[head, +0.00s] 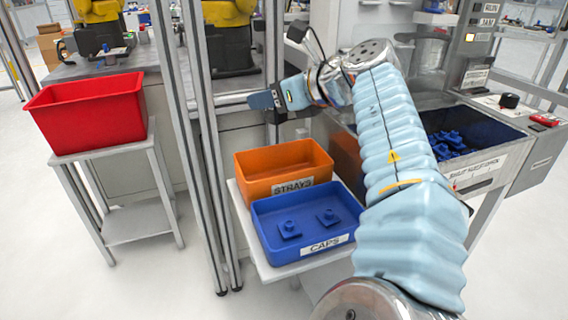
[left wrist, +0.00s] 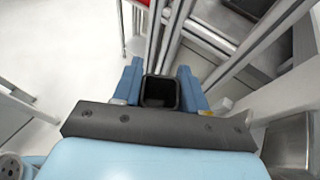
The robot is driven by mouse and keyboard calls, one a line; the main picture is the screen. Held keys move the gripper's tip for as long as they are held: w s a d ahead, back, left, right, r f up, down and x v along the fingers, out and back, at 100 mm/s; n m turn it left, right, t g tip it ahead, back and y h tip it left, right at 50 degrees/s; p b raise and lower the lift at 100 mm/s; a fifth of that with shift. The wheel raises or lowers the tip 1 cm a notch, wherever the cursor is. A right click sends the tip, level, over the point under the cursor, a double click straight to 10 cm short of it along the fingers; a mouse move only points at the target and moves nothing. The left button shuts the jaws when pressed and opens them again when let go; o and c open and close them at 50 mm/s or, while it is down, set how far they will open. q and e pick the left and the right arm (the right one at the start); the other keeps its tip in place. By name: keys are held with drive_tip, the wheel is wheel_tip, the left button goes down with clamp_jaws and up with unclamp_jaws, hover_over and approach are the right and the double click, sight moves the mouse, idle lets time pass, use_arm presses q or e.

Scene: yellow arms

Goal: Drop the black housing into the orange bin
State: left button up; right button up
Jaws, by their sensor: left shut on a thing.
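The orange bin (head: 257,188), labelled STRAYS, stands on a low white stand in the head view. My left gripper (head: 264,101) shows above and behind it, near the metal posts, with its blue fingers pointing left. In the left wrist view the gripper (left wrist: 160,88) is shut on the black housing (left wrist: 160,103), a dark, square, hollow piece held between the two blue fingers. In the head view the housing is hard to make out against the fingers. My right gripper is not in view.
A blue bin (head: 265,236) labelled CAPS, with two blue parts inside, sits in front of the orange bin. A red bin (head: 88,118) stands on a separate stand at left. Metal posts (head: 200,130) rise close to the gripper. A machine with a tray of blue parts (head: 449,140) is at right.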

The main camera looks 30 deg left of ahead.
sight(270, 123)
use_arm(q)
drive_tip(key=shift+f, duration=2.7)
drive_tip(key=o, duration=1.1)
drive_tip(key=v, duration=1.4)
drive_tip(key=shift+s, duration=0.1)
drive_tip(key=shift+f, duration=0.1)
